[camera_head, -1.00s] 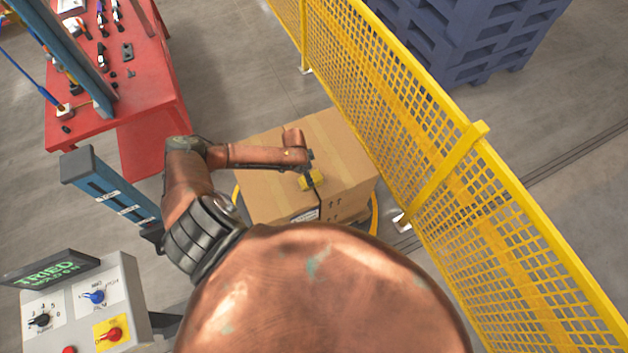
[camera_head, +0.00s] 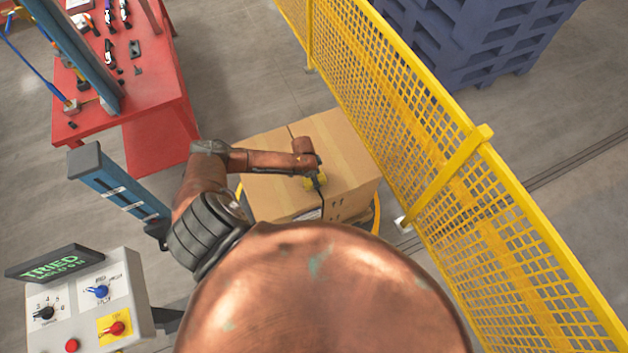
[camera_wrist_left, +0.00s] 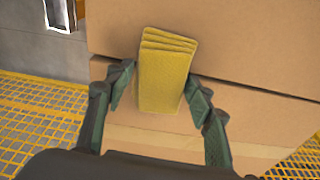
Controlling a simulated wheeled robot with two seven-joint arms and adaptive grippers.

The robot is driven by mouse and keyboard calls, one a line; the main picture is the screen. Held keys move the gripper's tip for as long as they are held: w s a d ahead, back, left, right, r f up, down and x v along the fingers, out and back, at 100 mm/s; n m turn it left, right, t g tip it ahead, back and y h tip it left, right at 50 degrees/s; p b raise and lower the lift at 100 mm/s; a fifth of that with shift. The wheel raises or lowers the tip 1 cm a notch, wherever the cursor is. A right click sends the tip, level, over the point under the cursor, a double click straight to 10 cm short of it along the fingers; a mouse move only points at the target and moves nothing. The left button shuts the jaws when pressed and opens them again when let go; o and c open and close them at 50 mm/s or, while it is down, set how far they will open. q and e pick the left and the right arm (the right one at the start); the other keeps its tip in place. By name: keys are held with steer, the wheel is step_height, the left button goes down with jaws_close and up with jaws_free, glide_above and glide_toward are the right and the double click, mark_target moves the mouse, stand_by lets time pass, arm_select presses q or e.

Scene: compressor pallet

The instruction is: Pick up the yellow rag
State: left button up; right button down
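The yellow rag (camera_wrist_left: 165,75) is a folded, layered cloth against the brown cardboard box, near the middle of the left wrist view. In the head view only small yellow patches of the rag (camera_head: 318,182) show at the box's near part, partly hidden by my gripper. My left gripper (camera_wrist_left: 160,82) has its two dark fingers spread, one on each side of the rag. Box surface shows between the left finger and the rag; whether the right finger touches it I cannot tell. My right gripper is not in view.
The cardboard box (camera_head: 265,190) stands beside a yellow mesh fence (camera_head: 450,180) on the right. A red table (camera_head: 160,100) with tools is at upper left. A control panel (camera_head: 90,305) and blue post (camera_head: 115,185) stand at left. Blue pallets (camera_head: 480,45) are behind the fence.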

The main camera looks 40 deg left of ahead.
arm_select(q)
steer(key=c, duration=0.6)
steer(key=shift+c, duration=0.7)
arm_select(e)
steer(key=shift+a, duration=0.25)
arm_select(q)
steer(key=shift+r, duration=0.85)
steer(key=s+r, duration=0.1)
steer(key=r, duration=0.1)
steer(key=s+r, duration=0.2)
steer(key=s+r+b, duration=0.1)
steer(key=s+r, duration=0.1)
steer(key=r, duration=0.1)
steer(key=s+r+b, duration=0.1)
steer(key=s+r, duration=0.3)
steer(key=s, duration=0.5)
steer(key=shift+d+r, duration=0.2)
steer(key=shift+d, duration=0.15)
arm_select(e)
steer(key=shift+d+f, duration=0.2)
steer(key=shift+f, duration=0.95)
